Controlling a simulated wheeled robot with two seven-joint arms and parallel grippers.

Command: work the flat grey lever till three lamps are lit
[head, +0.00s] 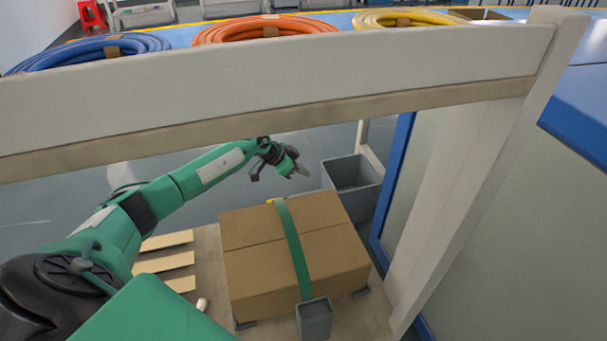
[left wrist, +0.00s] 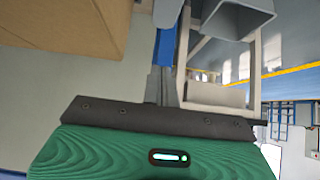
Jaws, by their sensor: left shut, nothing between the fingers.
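A brown carton (head: 285,262) stands on a wooden pallet (head: 212,245), with a green strap (head: 293,245) running over its top. A small grey block-shaped unit (head: 314,320) sits at the strap's near end, against the carton's front. I cannot make out a lever or any lit lamps on it. My left gripper (head: 300,170) is shut and empty, in the air beyond the carton's far edge and apart from it. In the left wrist view its grey fingers (left wrist: 164,88) are together, with the carton (left wrist: 65,25) at the upper left. My right gripper is not in view.
A grey bin (head: 352,185) stands behind the carton, right of my left gripper. A pale beam (head: 270,85) crosses above, joining a post (head: 450,190) at right. Blue (head: 85,50), orange (head: 265,27) and yellow (head: 410,18) cable coils lie beyond the beam.

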